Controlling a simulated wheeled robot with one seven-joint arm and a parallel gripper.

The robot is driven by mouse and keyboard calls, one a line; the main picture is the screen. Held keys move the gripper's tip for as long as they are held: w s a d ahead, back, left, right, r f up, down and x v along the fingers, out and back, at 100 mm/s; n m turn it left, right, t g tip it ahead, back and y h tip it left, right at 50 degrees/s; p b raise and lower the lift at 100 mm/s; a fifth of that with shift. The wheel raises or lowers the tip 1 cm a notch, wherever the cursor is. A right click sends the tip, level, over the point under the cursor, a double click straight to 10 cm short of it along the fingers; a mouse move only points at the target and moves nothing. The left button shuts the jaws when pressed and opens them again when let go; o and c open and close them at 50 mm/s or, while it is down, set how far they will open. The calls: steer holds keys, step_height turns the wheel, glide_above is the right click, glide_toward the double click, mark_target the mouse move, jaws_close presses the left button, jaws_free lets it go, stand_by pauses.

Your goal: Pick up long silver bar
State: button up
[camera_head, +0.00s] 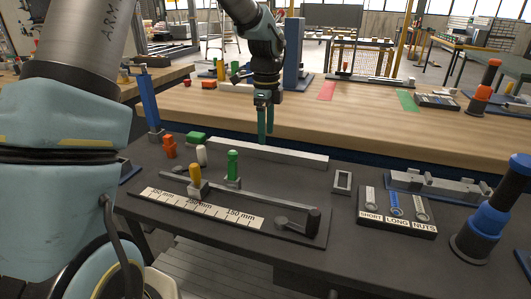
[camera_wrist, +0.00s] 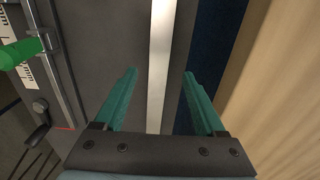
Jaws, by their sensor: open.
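The long silver bar (camera_head: 270,151) lies flat along the back of the dark work surface in the head view. It also shows in the wrist view (camera_wrist: 160,60), running lengthwise between the two fingers. My gripper (camera_head: 265,138) has green fingers and points down over the bar. In the wrist view my gripper (camera_wrist: 158,84) is open, with one finger on each side of the bar and a visible gap to it. I cannot tell exactly how high the fingertips are above the bar.
A blue post (camera_head: 149,103) stands left. A labelled tray (camera_head: 397,222) lies right.

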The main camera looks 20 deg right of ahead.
mark_target(265, 147)
steer(key=shift+a+f+p, duration=0.15)
steer(key=shift+f+p, duration=0.55)
steer(key=shift+f, duration=2.05)
jaws_close()
